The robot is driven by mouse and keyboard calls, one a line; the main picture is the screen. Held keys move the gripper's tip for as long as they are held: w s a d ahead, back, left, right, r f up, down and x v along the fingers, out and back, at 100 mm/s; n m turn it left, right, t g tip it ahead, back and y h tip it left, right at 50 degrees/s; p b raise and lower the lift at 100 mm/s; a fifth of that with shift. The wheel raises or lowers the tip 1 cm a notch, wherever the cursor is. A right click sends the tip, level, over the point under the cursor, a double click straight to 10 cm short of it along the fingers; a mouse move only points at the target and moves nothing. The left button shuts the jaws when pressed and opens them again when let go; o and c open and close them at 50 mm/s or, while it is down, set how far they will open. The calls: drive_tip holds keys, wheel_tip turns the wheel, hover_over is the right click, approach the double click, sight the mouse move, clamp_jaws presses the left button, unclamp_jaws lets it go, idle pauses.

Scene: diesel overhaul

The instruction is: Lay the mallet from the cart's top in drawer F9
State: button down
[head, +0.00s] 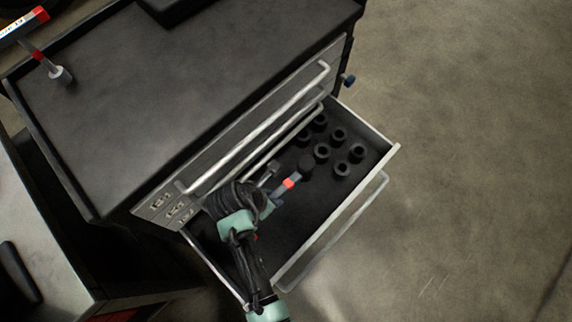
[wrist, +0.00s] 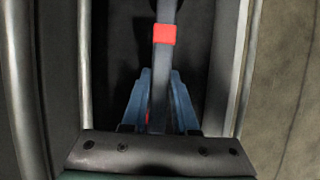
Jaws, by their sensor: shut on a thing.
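My gripper (head: 272,200) is shut on the handle of the mallet (head: 289,184), over the inside of an open drawer (head: 347,211) of the cart. The mallet has a grey handle with a red band and a dark head pointing to the upper right. In the wrist view the mallet's handle (wrist: 163,60) runs between the blue fingers of my gripper (wrist: 162,85). I cannot tell whether the mallet touches the drawer floor. The drawer labels are too small to read surely.
Several black sockets (head: 342,168) stand in the drawer's far end. Closed drawers with bar handles (head: 262,127) sit above it. A metal-headed hammer (head: 58,74) lies at the left of the cart's top (head: 190,75). Open floor (head: 470,150) is at right.

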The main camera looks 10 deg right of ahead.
drive_tip(key=shift+a+f, duration=0.25)
drive_tip(key=shift+f, duration=0.3)
wheel_tip(320, 180, down, 6)
drive_tip(key=b, duration=0.7)
drive_tip(key=shift+f+b, duration=0.45)
drive_tip(key=shift+f, duration=0.85)
drive_tip(key=shift+p, duration=0.45)
drive_tip(key=shift+f, duration=0.2)
drive_tip(key=shift+f+b, duration=0.65)
drive_tip(key=shift+f, duration=0.2)
drive_tip(key=c, duration=0.6)
unclamp_jaws()
drive_tip(key=shift+s, duration=0.1)
